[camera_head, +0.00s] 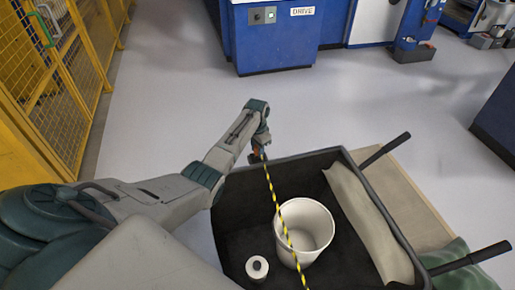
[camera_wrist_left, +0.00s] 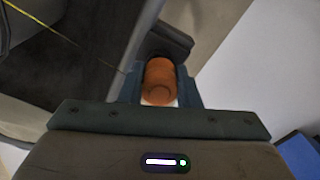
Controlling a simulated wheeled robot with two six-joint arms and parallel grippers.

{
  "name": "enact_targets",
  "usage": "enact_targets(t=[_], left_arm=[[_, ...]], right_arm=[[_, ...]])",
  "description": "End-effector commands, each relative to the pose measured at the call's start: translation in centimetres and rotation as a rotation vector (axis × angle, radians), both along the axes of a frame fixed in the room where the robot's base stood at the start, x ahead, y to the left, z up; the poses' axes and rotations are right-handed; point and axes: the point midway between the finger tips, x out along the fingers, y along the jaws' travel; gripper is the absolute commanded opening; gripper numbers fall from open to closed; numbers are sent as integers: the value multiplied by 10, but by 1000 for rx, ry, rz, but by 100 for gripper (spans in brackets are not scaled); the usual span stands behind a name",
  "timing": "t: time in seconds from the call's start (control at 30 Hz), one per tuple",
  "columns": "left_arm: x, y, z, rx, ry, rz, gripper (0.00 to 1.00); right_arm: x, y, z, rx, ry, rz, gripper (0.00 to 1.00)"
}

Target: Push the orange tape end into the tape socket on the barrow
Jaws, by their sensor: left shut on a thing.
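My left gripper (camera_head: 258,154) is at the far left rim of the black barrow (camera_head: 347,160). It is shut on the orange tape end (camera_wrist_left: 160,80), which sits between the two fingers in the left wrist view. The yellow and black tape (camera_head: 274,200) runs from the gripper down across the barrow. In the left wrist view a dark shape lies just beyond the orange end. I cannot tell whether it is the socket or whether the end touches it. My right gripper is out of view.
The barrow holds a white bucket (camera_head: 318,222), a small white roll (camera_head: 257,267) and a pale sack (camera_head: 365,215). Its handles (camera_head: 385,150) stick out to the right. A yellow mesh fence (camera_head: 55,75) stands at left and a blue machine (camera_head: 275,45) behind. Floor between is clear.

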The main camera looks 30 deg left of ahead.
Motion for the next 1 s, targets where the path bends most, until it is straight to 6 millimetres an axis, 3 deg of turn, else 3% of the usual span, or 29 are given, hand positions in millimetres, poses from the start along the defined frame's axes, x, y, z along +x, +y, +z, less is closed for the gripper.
enact_targets(t=[0.9, 0.93, 1.0], left_arm=[[0, 0, -11, 0, -1, 0, 0], [0, 0, -11, 0, -1, 0, 34], [0, 0, -10, 0, -1, 0, 47]], right_arm=[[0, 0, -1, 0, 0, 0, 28], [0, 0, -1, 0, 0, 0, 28], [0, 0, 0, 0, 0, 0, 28]])
